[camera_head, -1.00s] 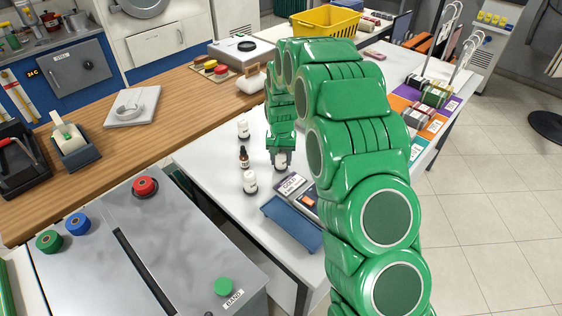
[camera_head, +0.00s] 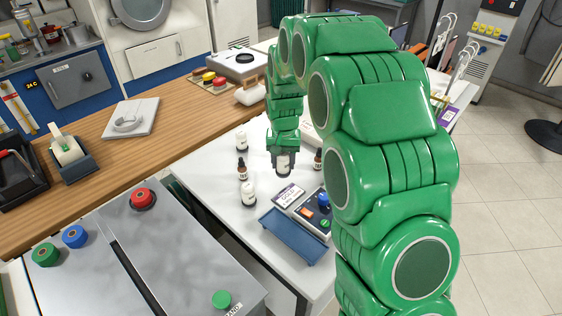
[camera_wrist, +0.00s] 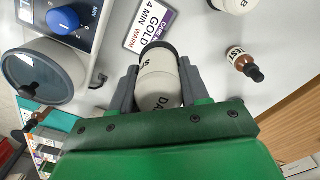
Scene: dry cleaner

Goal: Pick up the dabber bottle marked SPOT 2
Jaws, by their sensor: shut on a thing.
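My gripper (camera_head: 283,152) is shut on a white dabber bottle (camera_head: 283,166) over the white table (camera_head: 215,175). In the wrist view my gripper (camera_wrist: 157,72) has one finger on each side of the bottle (camera_wrist: 158,92), which has a dark end. Its lettering is partly hidden; "DA" and an "S" show, so I cannot read the full mark. The bottle seems to be a little above the table. Two other white bottles stand to the left, one nearer (camera_head: 248,195) and one farther (camera_head: 241,142).
An amber dropper bottle (camera_head: 242,168) stands between the white bottles; another (camera_head: 318,160) is right of my gripper. A care card (camera_head: 288,194), a device with a blue knob (camera_head: 323,200) and a blue tray (camera_head: 293,237) lie in front. A wooden counter (camera_head: 170,115) runs behind.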

